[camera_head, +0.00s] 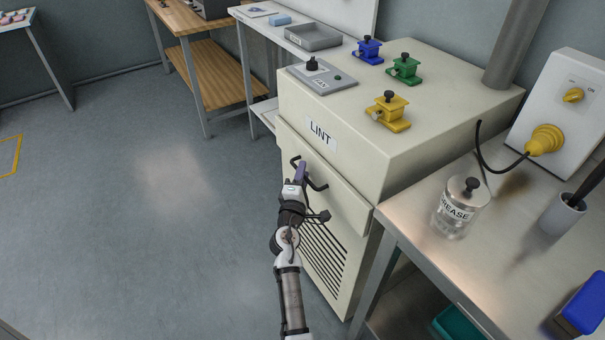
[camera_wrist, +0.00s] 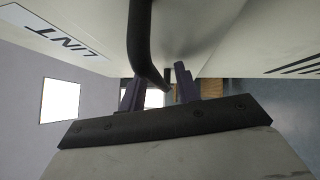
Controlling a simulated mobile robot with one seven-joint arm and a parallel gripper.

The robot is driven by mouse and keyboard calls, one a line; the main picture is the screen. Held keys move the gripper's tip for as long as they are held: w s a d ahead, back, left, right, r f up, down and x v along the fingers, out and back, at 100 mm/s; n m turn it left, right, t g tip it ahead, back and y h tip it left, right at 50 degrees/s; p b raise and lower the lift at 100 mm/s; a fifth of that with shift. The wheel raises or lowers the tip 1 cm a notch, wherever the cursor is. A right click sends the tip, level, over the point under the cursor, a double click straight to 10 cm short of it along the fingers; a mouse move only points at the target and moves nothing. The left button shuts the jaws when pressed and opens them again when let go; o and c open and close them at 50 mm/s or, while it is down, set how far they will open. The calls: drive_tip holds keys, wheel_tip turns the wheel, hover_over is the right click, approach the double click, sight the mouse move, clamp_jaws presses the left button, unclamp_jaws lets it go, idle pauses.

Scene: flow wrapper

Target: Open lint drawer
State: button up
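The lint drawer (camera_head: 345,204) is the cream front panel below the LINT label (camera_head: 320,133) on the cream machine. In the head view it looks flush or nearly flush; a small gap cannot be ruled out. Its black bar handle (camera_head: 316,186) is partly hidden by my gripper (camera_head: 301,172), which is at the handle. In the wrist view the handle (camera_wrist: 145,45) comes down from the top and curves in between the two purple fingers of my gripper (camera_wrist: 158,90). The fingers are apart, with space showing between them. I cannot tell whether either touches the bar.
Blue (camera_head: 368,50), green (camera_head: 404,69) and yellow (camera_head: 388,110) clamp-like blocks stand on the machine top. A metal table (camera_head: 500,262) with a labelled jar (camera_head: 461,207) stands close at right. Open floor (camera_head: 150,220) lies to the left.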

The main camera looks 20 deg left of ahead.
clamp_jaws()
drive_tip(key=shift+s+a, duration=0.1)
idle(0.3)
drive_tip(key=s+a+b, duration=0.3)
drive_tip(key=s+a, duration=0.5)
drive_tip(key=s, duration=0.3)
drive_tip(key=s+a+b, duration=0.3)
drive_tip(key=s+a, duration=0.6)
drive_tip(key=s, duration=0.2)
drive_tip(key=shift+s+a+b, duration=0.3)
drive_tip(key=shift+s, duration=0.05)
unclamp_jaws()
